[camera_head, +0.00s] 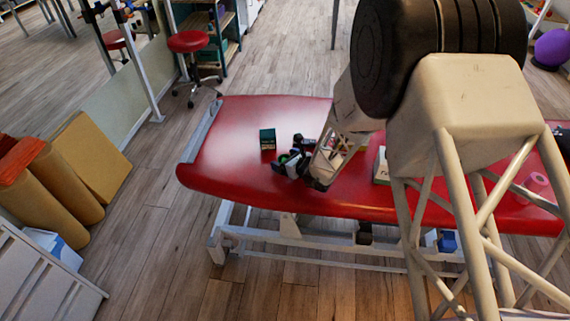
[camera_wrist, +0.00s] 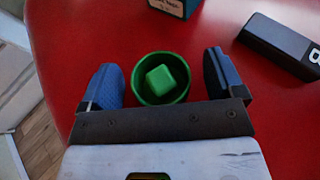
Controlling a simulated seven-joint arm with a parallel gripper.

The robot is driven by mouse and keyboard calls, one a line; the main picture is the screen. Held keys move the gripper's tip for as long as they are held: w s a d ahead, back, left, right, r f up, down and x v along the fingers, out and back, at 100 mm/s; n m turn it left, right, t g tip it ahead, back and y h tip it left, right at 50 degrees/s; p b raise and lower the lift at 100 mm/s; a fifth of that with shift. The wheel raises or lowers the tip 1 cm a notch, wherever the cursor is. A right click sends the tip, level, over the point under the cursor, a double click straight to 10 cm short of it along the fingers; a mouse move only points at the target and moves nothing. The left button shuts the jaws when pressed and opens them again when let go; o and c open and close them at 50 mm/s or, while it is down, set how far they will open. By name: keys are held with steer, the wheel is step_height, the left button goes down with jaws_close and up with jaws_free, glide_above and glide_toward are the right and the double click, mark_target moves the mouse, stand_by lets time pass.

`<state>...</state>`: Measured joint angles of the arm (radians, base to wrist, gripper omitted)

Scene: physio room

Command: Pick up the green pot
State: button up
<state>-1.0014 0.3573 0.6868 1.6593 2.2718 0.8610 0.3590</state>
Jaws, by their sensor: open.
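The green pot (camera_wrist: 140,96) is a small round open bowl on the red couch, with a green cube (camera_wrist: 166,79) inside it. In the wrist view it lies between the two fingers of my gripper (camera_wrist: 162,76). The fingers are open, one on each side, with a visible gap to the pot. The pot's lower edge is near the dark gripper bar, which may hide a little of it. In the head view my gripper (camera_head: 290,164) is low over the couch, and only a bit of green shows between its fingers.
A dark green box (camera_head: 267,139) stands on the red couch (camera_head: 235,115), just beyond my gripper. A black block with a white mark (camera_wrist: 284,46) lies to the right in the wrist view. The couch's left end is clear.

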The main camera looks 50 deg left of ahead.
steer(key=shift+a+f, duration=0.1)
steer(key=shift+a, duration=0.15)
stand_by(0.4)
steer(key=c, duration=1)
steer(key=shift+c, duration=0.2)
steer(key=shift+r, duration=0.95)
step_height(320, 180, up, 2)
steer(key=s+d, duration=0.2)
steer(key=d, duration=0.2)
steer(key=s+d, duration=0.3)
steer(key=d, duration=0.2)
steer(key=s+d+r, duration=0.1)
steer(key=s+d, duration=0.1)
steer(key=d, duration=0.3)
steer(key=shift+s+d+r, duration=0.1)
steer(key=shift+s+d, duration=0.05)
